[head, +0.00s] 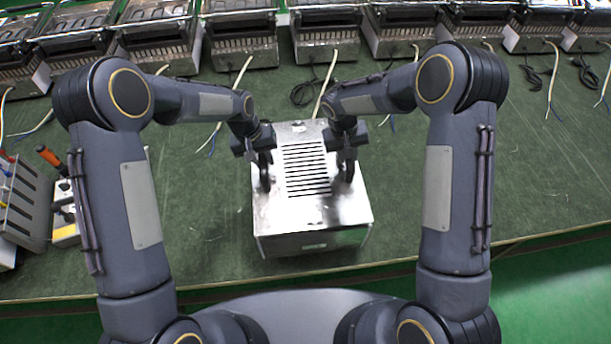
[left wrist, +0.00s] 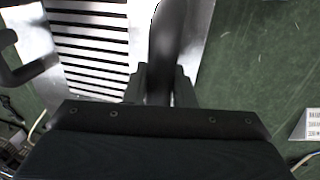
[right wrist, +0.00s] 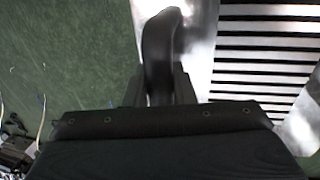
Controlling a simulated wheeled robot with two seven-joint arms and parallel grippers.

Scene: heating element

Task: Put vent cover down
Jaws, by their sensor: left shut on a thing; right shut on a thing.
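The vent cover is a shiny metal panel with a column of dark slots (head: 306,170), and it lies over a boxy metal unit (head: 310,243) on the green table. I cannot tell whether it rests on the unit or hangs just above it. My left gripper (head: 265,172) is shut on the cover's black left handle (left wrist: 168,45). My right gripper (head: 346,168) is shut on the cover's black right handle (right wrist: 160,50). The slots also show beside the handles in both wrist views. The fingertips are partly hidden by the gripper bodies.
A row of metal heater units (head: 244,40) with loose cables stands along the back of the table. A grey rack (head: 28,205) and an orange-handled tool (head: 48,157) are at the left. The green table (head: 470,170) is clear to the right of the unit.

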